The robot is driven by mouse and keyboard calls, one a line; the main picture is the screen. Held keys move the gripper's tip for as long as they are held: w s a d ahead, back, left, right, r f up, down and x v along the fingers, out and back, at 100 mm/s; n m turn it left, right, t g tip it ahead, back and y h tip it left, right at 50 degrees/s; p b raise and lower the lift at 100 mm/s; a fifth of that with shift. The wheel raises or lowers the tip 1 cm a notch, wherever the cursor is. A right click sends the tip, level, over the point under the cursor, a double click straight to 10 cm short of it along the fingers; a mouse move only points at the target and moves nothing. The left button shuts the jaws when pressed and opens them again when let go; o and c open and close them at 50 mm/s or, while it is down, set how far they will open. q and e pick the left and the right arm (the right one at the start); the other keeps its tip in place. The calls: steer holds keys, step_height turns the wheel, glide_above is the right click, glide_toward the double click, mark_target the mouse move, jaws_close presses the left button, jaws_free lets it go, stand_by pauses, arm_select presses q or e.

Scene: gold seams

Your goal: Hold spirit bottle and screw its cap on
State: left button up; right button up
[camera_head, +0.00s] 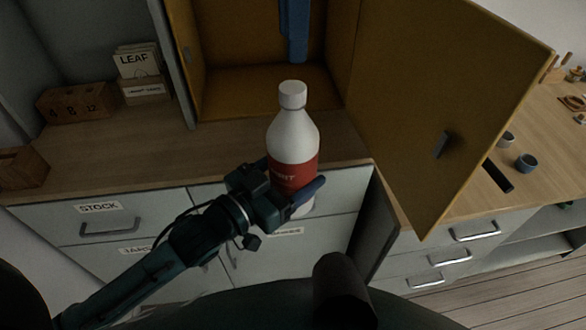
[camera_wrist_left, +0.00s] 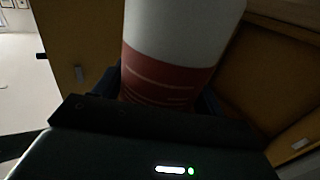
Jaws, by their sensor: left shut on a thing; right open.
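The spirit bottle (camera_head: 293,138) is white with a red label band, and stands nearly upright. A white cap-like top (camera_head: 292,90) sits on its neck; I cannot tell whether it is screwed tight. My left gripper (camera_head: 292,192), whose arm comes in from the left, is shut around the lower part of the bottle and holds it in front of the counter edge. In the left wrist view the bottle (camera_wrist_left: 180,60) fills the space between the fingers, its top out of frame. I make out no right gripper fingers; a dark shape at the bottom middle is unclear.
An open ochre cabinet (camera_head: 265,90) stands behind the bottle, its door (camera_head: 435,110) swung out right. Boxes (camera_head: 78,102) and a LEAF card (camera_head: 137,62) stand on the left counter (camera_head: 110,155). Drawers (camera_head: 100,222) are below.

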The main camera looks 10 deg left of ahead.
mark_target(293, 86)
arm_select(q)
steer(key=shift+r, duration=0.15)
arm_select(e)
step_height(293, 86, down, 7)
steer(key=shift+f, duration=0.2)
steer(key=shift+c, duration=0.2)
steer(key=c, duration=1)
steer(key=o, duration=1.2)
steer(key=shift+r, duration=0.1)
step_height(293, 86, up, 12)
steer(key=shift+f, duration=0.1)
